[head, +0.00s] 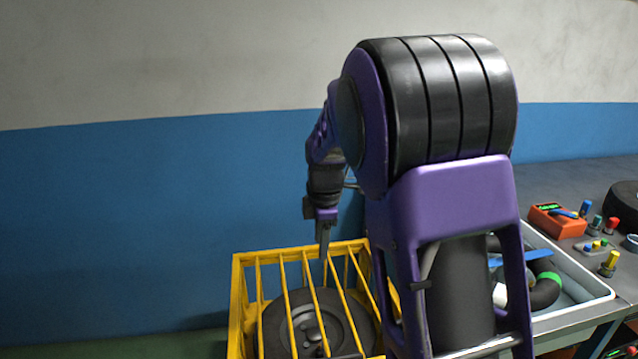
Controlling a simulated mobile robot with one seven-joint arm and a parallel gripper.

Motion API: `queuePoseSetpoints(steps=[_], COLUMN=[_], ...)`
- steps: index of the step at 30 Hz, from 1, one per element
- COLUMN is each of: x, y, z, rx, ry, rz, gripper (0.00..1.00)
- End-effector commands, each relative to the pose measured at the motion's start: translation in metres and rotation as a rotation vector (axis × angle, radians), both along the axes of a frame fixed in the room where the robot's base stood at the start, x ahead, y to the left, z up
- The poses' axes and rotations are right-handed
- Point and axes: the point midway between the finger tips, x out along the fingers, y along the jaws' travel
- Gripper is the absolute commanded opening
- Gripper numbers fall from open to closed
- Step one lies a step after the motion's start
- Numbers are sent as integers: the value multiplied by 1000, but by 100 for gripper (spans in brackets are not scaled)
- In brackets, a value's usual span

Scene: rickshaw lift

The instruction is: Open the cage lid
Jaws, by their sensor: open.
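The yellow cage (240,300) stands at the lower middle of the head view, with its right side partly hidden behind my arm. Its lid of yellow bars (287,302) lies across the top and looks shut. A dark wheel (275,318) shows through the bars inside the cage. My gripper (323,250) points down above the far part of the lid, its fingers close to the bars in the picture. I cannot tell whether the fingers touch a bar. The gap between the fingers is hard to see, and nothing shows held in them.
To the right, a grey workbench (570,190) carries a white tray (590,297) with pipes, an orange meter (556,221), several small coloured parts and a black tyre (624,205). A blue and grey wall (120,220) stands behind the cage. The floor left of the cage looks clear.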

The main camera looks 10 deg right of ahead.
Motion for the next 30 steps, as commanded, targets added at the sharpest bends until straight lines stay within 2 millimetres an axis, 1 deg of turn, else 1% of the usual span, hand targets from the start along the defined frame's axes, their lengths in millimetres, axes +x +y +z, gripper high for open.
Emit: queuePoseSetpoints(steps=[30], x=[16], y=[-1], z=[70], rx=[-1], ry=[-1], rz=[-1], gripper=[50])
